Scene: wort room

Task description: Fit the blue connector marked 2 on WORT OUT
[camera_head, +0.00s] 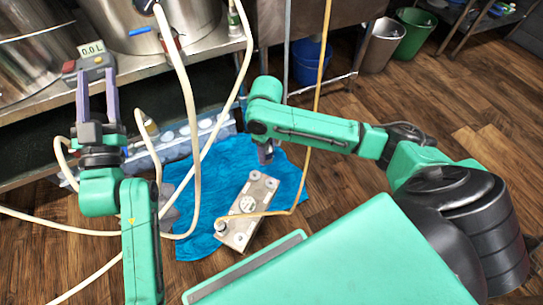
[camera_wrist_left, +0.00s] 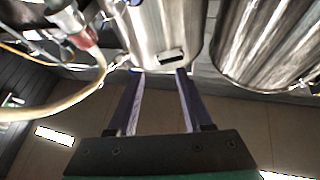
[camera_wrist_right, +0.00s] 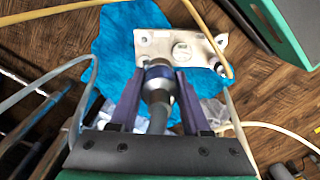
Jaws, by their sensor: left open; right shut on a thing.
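The pale plate chiller (camera_head: 247,215) lies on a blue cloth on the floor, with round ports near its ends. It also shows beyond my right fingers in the right wrist view (camera_wrist_right: 195,50). Its port labels are too small to read. My right gripper (camera_head: 265,154) is above the chiller's far end. It is shut on a grey connector with a dark blue band (camera_wrist_right: 157,80), with a hose below it in that view. No number shows on it; the connector appears apart from the ports. My left gripper (camera_head: 96,72) is open and empty, fingers toward the steel kettles.
A meter reading 0.0 L (camera_head: 92,64) is by the left fingertips in the head view. Steel kettles (camera_head: 150,25) stand on a bench. Pale hoses (camera_head: 190,120) loop down to the floor. A yellowish hose (camera_head: 308,150) runs to the chiller. Open floor (camera_head: 340,200) lies right of the cloth.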

